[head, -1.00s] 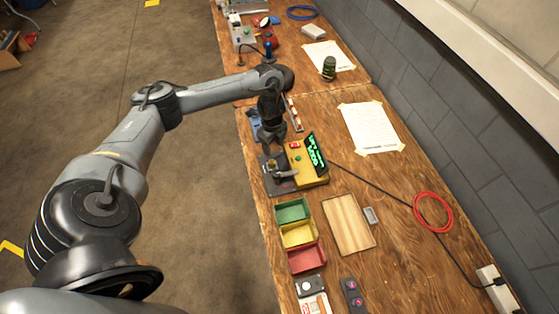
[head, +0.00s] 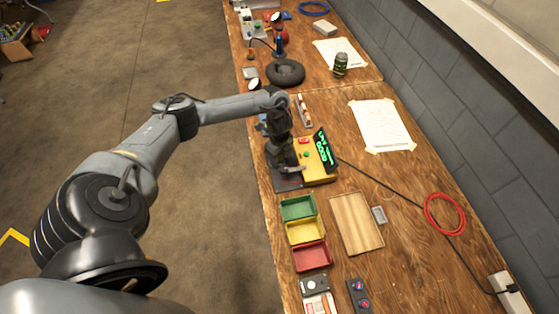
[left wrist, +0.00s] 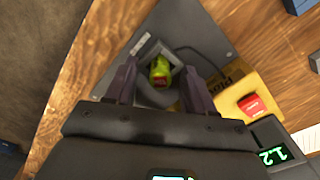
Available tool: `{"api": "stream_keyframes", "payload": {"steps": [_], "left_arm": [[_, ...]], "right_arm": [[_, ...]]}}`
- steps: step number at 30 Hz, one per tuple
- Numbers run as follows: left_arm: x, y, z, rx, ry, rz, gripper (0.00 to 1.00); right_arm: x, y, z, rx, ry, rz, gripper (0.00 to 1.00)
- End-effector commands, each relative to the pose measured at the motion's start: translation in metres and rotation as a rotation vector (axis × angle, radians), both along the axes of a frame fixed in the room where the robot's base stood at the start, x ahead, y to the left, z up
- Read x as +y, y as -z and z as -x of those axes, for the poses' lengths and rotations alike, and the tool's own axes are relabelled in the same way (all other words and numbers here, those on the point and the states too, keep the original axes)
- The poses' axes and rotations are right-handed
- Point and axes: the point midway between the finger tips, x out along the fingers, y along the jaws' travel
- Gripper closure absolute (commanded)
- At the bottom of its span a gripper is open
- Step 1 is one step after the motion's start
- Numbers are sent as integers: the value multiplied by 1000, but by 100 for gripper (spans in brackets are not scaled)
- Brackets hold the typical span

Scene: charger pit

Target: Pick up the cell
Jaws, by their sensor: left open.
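In the left wrist view, the cell (left wrist: 160,68) is a small yellow-green piece with a red part. It sits in a grey holder (left wrist: 144,47) on a dark plate (left wrist: 187,25). My left gripper (left wrist: 158,76) is open, with one finger on each side of the cell. I cannot tell whether the fingers touch it. In the head view, my left gripper (head: 284,166) is over the dark plate (head: 287,184), and the cell is hidden behind it. My right gripper is in neither view.
A yellow box (head: 320,172) with a red button (left wrist: 252,105) and a green-lit display (head: 325,148) stands right beside the plate. Green (head: 297,207), yellow (head: 304,230) and red (head: 311,256) bins and a wooden board (head: 356,223) lie nearer. A black cable (head: 390,188) crosses the bench.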

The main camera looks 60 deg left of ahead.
Motion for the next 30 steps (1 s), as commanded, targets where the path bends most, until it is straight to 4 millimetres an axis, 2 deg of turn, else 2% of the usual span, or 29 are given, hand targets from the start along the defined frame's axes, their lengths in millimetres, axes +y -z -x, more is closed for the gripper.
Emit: {"api": "stream_keyframes", "payload": {"steps": [6, 16, 30], "left_arm": [[0, 0, 0, -1, 0, 0, 48], [0, 0, 0, 0, 0, 0, 98], [0, -6, 0, -1, 1, 0, 100]], "right_arm": [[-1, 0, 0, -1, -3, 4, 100], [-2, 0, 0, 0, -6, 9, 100], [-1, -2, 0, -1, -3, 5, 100]]}}
